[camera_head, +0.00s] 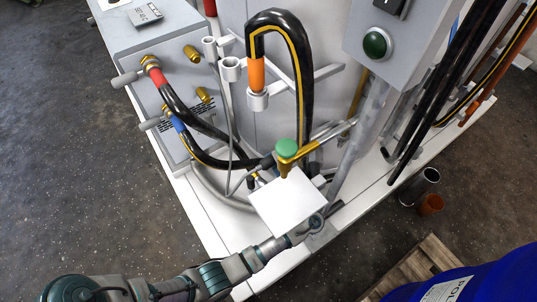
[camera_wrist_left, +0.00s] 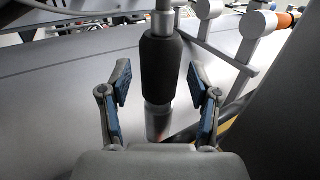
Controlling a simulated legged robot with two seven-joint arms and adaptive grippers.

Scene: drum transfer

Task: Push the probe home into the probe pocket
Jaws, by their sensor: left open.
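In the left wrist view a probe-like rod (camera_wrist_left: 160,62) with a black sleeve and bare metal above and below runs between the two blue-padded fingers of my left gripper (camera_wrist_left: 160,82). The fingers are open, with a gap on each side of the sleeve. In the head view my left arm comes in from the lower left; a white plate at its end hides the fingers and most of what lies beneath. White cups (camera_head: 231,66) stand on a frame behind; one also shows in the left wrist view (camera_wrist_left: 260,22). I cannot tell which is the probe pocket.
A green knob (camera_head: 287,148) on a yellow bracket stands close behind the white plate. A black hose with an orange sleeve (camera_head: 257,74) arches down into a cup. Red- and blue-marked hoses lie left. A blue drum (camera_head: 500,280) stands at the lower right.

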